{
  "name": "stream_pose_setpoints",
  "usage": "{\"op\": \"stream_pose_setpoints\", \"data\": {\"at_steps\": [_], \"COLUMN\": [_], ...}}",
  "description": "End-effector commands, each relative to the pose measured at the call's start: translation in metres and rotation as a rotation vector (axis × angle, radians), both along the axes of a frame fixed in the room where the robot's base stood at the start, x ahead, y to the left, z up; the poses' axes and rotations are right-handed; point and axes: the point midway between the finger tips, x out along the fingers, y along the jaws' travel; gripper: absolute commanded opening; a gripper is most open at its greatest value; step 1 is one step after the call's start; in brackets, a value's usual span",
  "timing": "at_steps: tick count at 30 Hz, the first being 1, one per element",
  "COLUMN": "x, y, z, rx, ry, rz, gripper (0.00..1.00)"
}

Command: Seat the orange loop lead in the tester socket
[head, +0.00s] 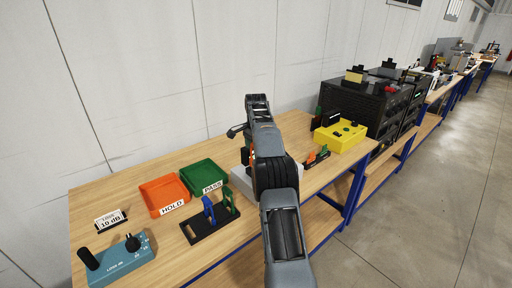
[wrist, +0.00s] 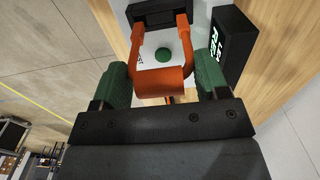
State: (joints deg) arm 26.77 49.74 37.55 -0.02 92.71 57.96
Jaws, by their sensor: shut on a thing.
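In the wrist view, the orange loop lead (wrist: 163,83) is between the green finger pads of my gripper (wrist: 163,78), which is shut on its wide middle. Its two prongs point up the picture to a black socket block (wrist: 160,10) on the white tester (wrist: 152,47). The prong tips overlap the block's near edge; I cannot tell whether they are inside it. A round green button (wrist: 165,55) shows between the prongs. In the head view my arm hides the gripper and lead, and most of the tester (head: 241,180).
A black display with green letters (wrist: 227,45) stands right of the socket. In the head view, a black stand (head: 211,226) holds blue and green leads. Orange (head: 163,195) and green (head: 203,175) trays lie left, a teal box (head: 117,262) at front left, a yellow box (head: 341,136) right.

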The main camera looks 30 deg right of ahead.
Motion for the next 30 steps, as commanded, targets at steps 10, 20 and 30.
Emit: {"op": "stream_pose_setpoints", "data": {"at_steps": [10, 20, 30], "x": [0.000, 0.000, 0.000], "y": [0.000, 0.000, 0.000], "z": [-0.001, -0.007, -0.015], "rx": [0.000, 0.000, 0.000], "ry": [0.000, 0.000, 0.000], "rz": [0.000, 0.000, 0.000], "gripper": [0.44, 0.44, 0.44]}}
